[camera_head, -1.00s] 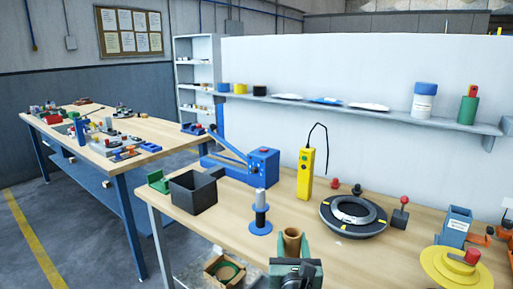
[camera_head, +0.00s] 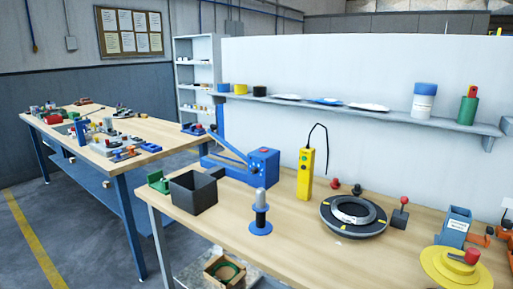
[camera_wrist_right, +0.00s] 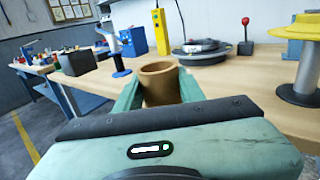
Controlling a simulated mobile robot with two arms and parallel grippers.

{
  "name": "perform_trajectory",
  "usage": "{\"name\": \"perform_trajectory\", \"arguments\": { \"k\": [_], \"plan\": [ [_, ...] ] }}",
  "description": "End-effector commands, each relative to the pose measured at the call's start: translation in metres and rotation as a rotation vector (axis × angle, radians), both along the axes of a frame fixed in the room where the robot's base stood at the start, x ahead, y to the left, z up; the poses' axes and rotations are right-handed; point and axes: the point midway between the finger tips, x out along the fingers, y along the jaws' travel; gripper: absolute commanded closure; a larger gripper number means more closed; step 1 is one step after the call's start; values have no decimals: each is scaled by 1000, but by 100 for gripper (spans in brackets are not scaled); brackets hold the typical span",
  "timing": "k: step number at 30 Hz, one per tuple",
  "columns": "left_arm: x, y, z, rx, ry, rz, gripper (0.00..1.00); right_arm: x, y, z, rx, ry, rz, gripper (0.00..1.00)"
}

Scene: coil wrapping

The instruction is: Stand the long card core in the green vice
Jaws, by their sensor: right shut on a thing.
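My right gripper (camera_wrist_right: 160,98), with pale green fingers, is shut on a brown card core (camera_wrist_right: 160,70) in the right wrist view. The core's open round end faces up and its lower part is hidden behind the gripper body, so I cannot tell its length. A small green piece with an upright jaw, which looks like the green vice (camera_head: 158,182), stands at the left end of the near bench in the head view, apart from the core. My left gripper is in neither current view.
A dark open box (camera_head: 194,192) stands right beside the green piece. A blue lever press (camera_head: 262,166), a blue-based post (camera_head: 260,218), a yellow pendant (camera_head: 306,172) and a black ring (camera_head: 354,216) stand on the bench (camera_head: 330,262). Its front middle is clear.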

Motion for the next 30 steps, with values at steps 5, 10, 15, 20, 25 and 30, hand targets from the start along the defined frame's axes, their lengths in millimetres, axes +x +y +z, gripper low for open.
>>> {"name": "perform_trajectory", "arguments": {
  "k": [5, 10, 15, 20, 25, 30],
  "plan": [
    [-11, 4, -2, 12, 15, -47, 44, -20, -4, -9, -2, 7, -6, 100],
    [-10, 4, -1, 12, 15, -45, 44, -54, -5, -23, -3, 8, -11, 100],
    [-10, 4, -2, 11, 15, -43, 44, -78, -2, -29, -2, 3, 1, 100],
    [-10, 4, -1, 11, 14, -42, 44, -84, 0, -29, -2, -2, 8, 100],
    [-10, 3, -1, 11, 14, -42, 44, -84, -1, -29, 2, 0, 2, 100],
    [-10, 3, -1, 10, 14, -42, 44, -84, -1, -29, 3, 1, 0, 100]
  ]
}}
